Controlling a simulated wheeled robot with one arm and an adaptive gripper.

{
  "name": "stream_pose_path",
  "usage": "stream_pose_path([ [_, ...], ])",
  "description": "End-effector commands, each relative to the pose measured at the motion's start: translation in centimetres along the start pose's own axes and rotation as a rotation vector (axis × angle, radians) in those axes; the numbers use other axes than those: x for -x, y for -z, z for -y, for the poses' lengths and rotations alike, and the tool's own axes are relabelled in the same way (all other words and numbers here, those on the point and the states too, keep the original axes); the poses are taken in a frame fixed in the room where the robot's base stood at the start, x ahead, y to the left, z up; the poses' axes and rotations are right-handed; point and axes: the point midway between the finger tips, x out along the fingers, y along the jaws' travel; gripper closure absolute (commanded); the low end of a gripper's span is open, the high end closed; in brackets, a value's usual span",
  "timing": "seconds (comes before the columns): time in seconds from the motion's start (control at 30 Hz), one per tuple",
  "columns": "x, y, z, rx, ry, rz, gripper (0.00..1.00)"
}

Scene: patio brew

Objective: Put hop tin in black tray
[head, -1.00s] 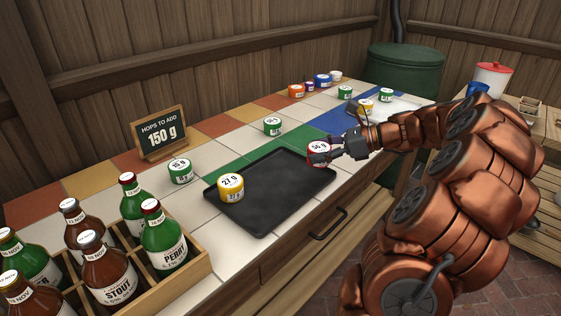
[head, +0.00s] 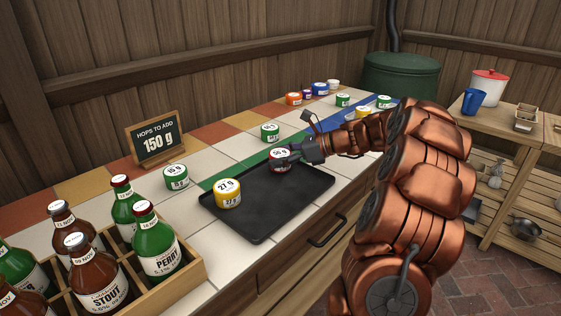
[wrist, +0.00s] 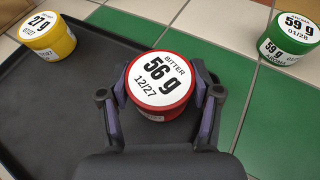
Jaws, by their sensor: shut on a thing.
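A red tin (head: 279,157) with a white lid is between my gripper's fingers. In the wrist view the red tin (wrist: 162,82) reads "BITTER 56 g 12/27". My gripper (wrist: 160,105) is shut on it, one finger on each side; it also shows in the head view (head: 287,158). The tin is over the back right part of the black tray (head: 262,218); I cannot tell whether it touches the tray. A yellow 27 g tin (head: 228,193) stands in the tray's left part and shows in the wrist view (wrist: 47,36).
A green 59 g tin (wrist: 289,39) stands on the tiles beyond the tray. Another green tin (head: 176,176) is near the "150 g" sign (head: 156,139). A bottle crate (head: 185,272) stands front left. The tray's front right is clear.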

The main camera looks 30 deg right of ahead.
Motion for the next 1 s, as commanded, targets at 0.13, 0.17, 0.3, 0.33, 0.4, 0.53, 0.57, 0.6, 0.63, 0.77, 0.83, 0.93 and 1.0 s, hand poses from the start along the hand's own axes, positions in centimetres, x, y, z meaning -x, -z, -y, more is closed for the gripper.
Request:
stream_pose_path([
  [0.13,-0.21,0.57,0.00,0.001,0.001,0.000,0.72],
  [0.17,-0.19,0.53,0.00,0.001,0.001,0.000,0.72],
  [0.3,-0.16,0.48,0.00,0.002,0.001,0.000,0.72],
  [0.33,-0.17,0.50,0.00,0.001,0.000,0.000,0.72],
  [0.4,-0.20,0.57,0.00,0.002,0.000,0.000,0.33],
  [0.53,-0.19,0.55,0.00,0.002,0.000,0.000,0.19],
  [0.57,-0.19,0.55,0.00,0.002,0.001,0.000,0.16],
  [0.6,-0.19,0.54,0.00,0.002,0.000,0.000,0.12],
  [0.63,-0.19,0.54,0.00,0.002,0.000,0.000,0.12],
  [0.77,-0.19,0.54,0.00,0.002,0.000,0.000,0.12],
  [0.83,-0.19,0.54,0.00,0.002,0.000,0.000,0.12],
  [0.93,-0.17,0.49,0.00,0.003,0.001,0.000,0.12],
  [1.0,0.21,0.39,0.03,0.002,0.002,0.001,0.12],
])
